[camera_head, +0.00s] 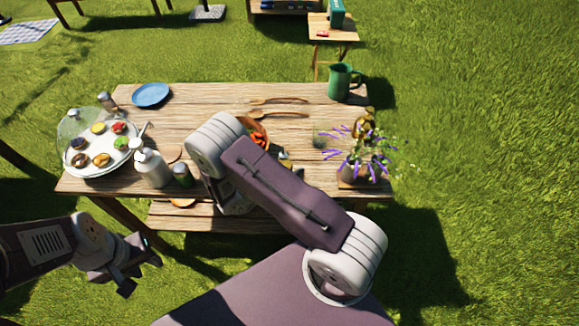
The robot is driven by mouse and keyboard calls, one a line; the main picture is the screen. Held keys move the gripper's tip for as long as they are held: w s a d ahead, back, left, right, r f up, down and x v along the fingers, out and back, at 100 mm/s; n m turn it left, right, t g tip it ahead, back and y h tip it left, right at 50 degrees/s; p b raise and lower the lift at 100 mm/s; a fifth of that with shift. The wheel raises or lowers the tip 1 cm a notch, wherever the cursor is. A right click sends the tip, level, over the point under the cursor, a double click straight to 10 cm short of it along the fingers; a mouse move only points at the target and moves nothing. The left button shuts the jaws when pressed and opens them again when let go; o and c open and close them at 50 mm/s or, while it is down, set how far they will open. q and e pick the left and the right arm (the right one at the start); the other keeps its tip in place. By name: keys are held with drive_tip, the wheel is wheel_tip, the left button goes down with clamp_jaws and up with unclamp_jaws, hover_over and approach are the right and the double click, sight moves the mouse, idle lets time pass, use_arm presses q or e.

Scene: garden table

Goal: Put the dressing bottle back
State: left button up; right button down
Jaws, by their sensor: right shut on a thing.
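My right arm reaches across the middle of the garden table (200,112) and bends back down near the front edge. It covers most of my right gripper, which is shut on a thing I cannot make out. A small dark and yellowish piece (286,161) shows just beyond the arm, beside an orange bowl (258,133). I cannot tell if it is the dressing bottle. An amber bottle-like thing (366,122) stands at the table's right end, partly behind purple flowers. My left gripper (141,276) is open and empty, low in front of the table's left end.
A blue plate (151,94), wooden utensils (282,114) and a green jug (341,82) lie further back. Purple flowers (362,153) stand at right.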

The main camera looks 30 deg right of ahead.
drive_tip(key=shift+f, duration=0.2)
drive_tip(key=c, duration=0.6)
unclamp_jaws()
drive_tip(key=shift+f, duration=0.1)
